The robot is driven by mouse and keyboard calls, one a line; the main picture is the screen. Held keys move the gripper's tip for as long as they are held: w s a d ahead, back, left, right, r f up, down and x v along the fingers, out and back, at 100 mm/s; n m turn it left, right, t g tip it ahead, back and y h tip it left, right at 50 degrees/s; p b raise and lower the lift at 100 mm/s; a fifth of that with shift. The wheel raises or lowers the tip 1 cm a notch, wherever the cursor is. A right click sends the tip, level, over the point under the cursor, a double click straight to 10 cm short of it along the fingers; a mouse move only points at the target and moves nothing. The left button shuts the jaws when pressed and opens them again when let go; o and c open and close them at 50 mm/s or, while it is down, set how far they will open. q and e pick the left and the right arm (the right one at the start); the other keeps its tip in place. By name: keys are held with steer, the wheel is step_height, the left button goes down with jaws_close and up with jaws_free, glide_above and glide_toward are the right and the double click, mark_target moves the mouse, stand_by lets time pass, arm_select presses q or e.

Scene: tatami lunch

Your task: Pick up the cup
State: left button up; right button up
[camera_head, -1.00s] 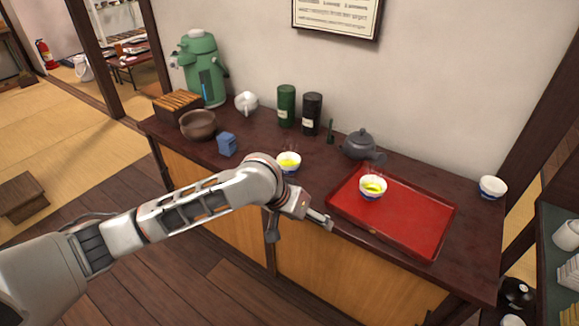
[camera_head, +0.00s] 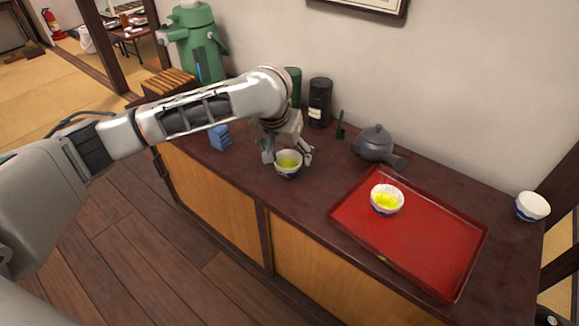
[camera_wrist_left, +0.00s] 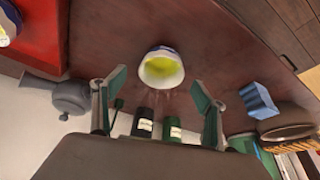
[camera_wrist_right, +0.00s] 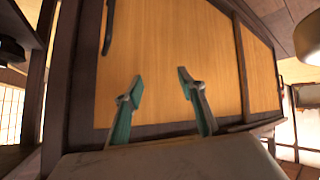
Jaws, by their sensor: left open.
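A small white and blue cup of green tea (camera_head: 288,166) stands upright on the dark counter, left of the red tray. It also shows in the left wrist view (camera_wrist_left: 161,68), ahead of and between the fingers. My left gripper (camera_head: 288,157) is open around or just above this cup in the head view; I cannot tell if it touches. Its two fingers are spread in the left wrist view (camera_wrist_left: 158,90). A second tea cup (camera_head: 386,200) stands on the red tray. A third, white cup (camera_head: 532,207) stands at the counter's right end. My right gripper (camera_wrist_right: 158,85) is open and empty, facing wooden cabinet doors.
A red tray (camera_head: 440,262) lies on the counter (camera_head: 310,193). A grey teapot (camera_head: 374,144) stands behind it. A black canister (camera_head: 319,103), a green canister (camera_head: 294,84), a blue block (camera_head: 219,137) and a green dispenser (camera_head: 197,45) stand toward the back and left.

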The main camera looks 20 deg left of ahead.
mark_target(290, 165)
arm_select(q)
steer(key=b+x, duration=0.2)
steer(key=x, duration=0.2)
steer(key=shift+a+f+b, duration=0.1)
steer(key=shift+f+b, duration=0.2)
steer(key=shift+f, duration=0.1)
steer(key=shift+w, duration=0.15)
steer(key=shift+r, duration=0.2)
steer(key=c, duration=1.3)
steer(key=shift+c, duration=0.2)
arm_select(e)
steer(key=shift+w+a+r+t, duration=0.15)
steer(key=shift+w+a+r, duration=0.1)
steer(key=shift+w, duration=0.25)
steer(key=shift+w+a+r+t, duration=0.15)
steer(key=shift+w+a, duration=0.05)
steer(key=shift+w, duration=0.25)
steer(key=shift+w+d+r, duration=0.1)
